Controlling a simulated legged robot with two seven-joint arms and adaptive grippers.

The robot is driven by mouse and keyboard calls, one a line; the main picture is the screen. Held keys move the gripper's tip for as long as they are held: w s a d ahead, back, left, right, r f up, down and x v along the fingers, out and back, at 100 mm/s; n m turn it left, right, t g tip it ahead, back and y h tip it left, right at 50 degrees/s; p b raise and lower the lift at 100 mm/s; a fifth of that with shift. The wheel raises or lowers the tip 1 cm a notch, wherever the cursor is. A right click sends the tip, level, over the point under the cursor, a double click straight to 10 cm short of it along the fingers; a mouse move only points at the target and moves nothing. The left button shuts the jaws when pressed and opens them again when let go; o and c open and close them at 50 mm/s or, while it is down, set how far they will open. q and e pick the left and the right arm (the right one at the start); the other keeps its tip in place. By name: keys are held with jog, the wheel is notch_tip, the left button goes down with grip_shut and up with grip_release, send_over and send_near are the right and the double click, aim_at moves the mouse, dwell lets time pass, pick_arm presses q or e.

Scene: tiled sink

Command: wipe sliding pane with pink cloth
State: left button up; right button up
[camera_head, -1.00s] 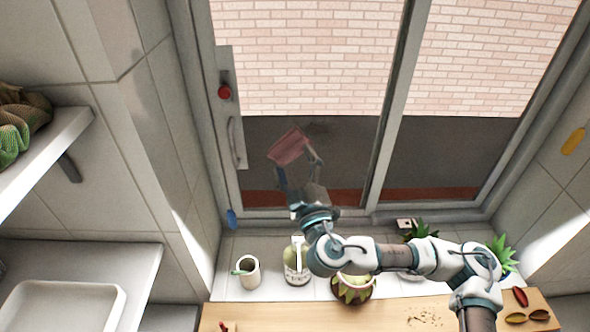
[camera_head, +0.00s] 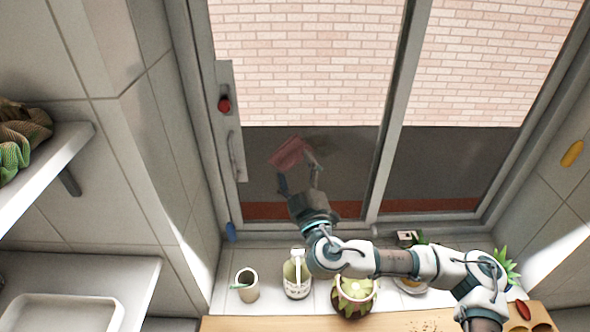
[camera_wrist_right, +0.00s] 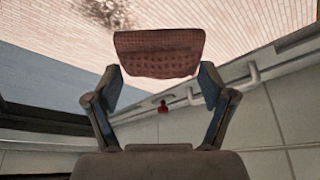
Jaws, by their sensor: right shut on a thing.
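The pink cloth (camera_head: 288,152) is pinched in my right gripper (camera_head: 298,174), which is shut on it and raised in front of the left sliding pane (camera_head: 350,165). In the right wrist view the cloth (camera_wrist_right: 160,52) spans between the two fingertips, its face spread toward the glass. I cannot tell if it touches the glass. A dark smudge (camera_head: 324,142) shows faintly on the pane, just right of the cloth; it also shows in the right wrist view (camera_wrist_right: 105,12), up and left of the cloth. My left gripper is not in view.
The window frame carries a grey handle (camera_head: 237,157) and a red knob (camera_head: 224,104). A shelf (camera_head: 62,155) juts out at left.

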jog(key=shift+w+d, duration=0.3)
jog(key=shift+w, duration=0.15)
jog(key=shift+w+a, duration=0.15)
jog(key=shift+w, duration=0.2)
jog(key=shift+d+b, duration=0.8)
jog(key=shift+d, duration=5)
